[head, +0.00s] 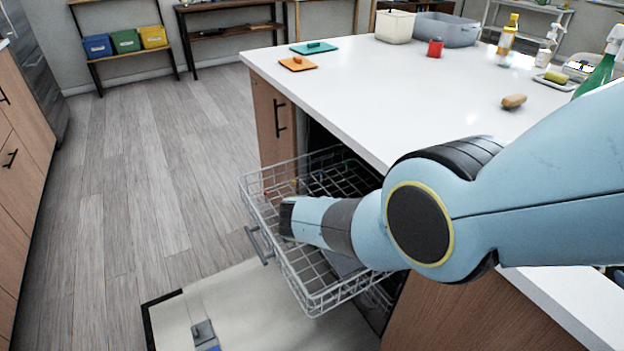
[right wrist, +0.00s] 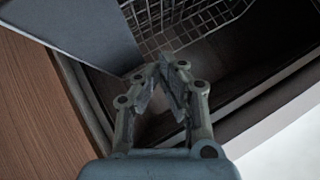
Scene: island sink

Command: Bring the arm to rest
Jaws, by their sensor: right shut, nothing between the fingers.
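My right arm comes in from the right in the head view and reaches over the front edge of the white island top (head: 440,110) to the open dishwasher. Its gripper is hidden there behind my own arm links. In the right wrist view my right gripper (right wrist: 160,72) is shut, its fingertips together with nothing between them. It is in front of the dishwasher opening, close to a grey flat panel (right wrist: 75,30) and the wire rack (right wrist: 185,25). My left gripper is not in view.
The dishwasher's wire rack (head: 318,292) is pulled out, above the lowered door (head: 240,305). The wooden floor (head: 150,180) at left is clear.

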